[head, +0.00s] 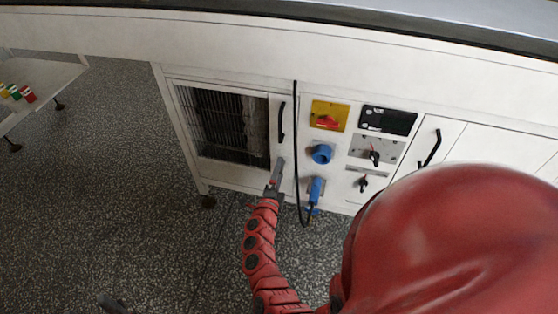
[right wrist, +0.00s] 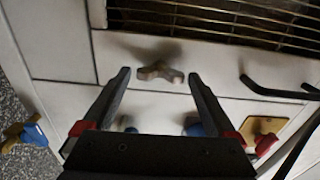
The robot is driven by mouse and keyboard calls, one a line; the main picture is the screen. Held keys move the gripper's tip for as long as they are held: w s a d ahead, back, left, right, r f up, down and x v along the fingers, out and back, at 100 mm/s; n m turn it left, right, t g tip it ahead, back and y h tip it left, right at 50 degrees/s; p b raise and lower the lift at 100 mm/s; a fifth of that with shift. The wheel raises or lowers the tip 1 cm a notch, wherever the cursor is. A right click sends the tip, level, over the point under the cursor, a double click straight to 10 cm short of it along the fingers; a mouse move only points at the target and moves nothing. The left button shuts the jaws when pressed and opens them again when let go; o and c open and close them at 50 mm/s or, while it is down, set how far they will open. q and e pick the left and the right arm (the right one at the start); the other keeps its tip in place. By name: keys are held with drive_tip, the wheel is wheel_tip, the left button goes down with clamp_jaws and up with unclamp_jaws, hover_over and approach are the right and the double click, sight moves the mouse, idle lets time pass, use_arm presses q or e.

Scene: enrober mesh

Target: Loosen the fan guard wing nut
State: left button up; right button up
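The fan guard is a dark wire grille (head: 222,125) in the white cabinet front; its bars also cross the top of the right wrist view (right wrist: 225,18). The wing nut (right wrist: 160,73) is small, brownish and two-lobed, on the white panel just below the grille in that view. My right gripper (right wrist: 160,77) is open, with one dark finger on each side of the nut and visible gaps between; contact is not seen. In the head view the right gripper (head: 278,166) is at the panel by the grille's lower right, and the nut cannot be made out. A dark tip at the bottom left edge seems to be my left gripper (head: 113,303).
A black handle (head: 281,121) is above the right gripper, and a black cable (head: 297,150) hangs close to its right. Blue connectors (head: 321,154), a yellow-red switch (head: 327,116) and rotary knobs (head: 374,158) are further right. A side table (head: 45,75) stands left; floor between is clear.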

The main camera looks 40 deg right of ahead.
drive_tip(key=shift+o, duration=0.2)
drive_tip(key=p+v, duration=0.2)
drive_tip(key=v, duration=1.5)
drive_tip(key=shift+s, duration=0.25)
drive_tip(key=shift+a, duration=0.1)
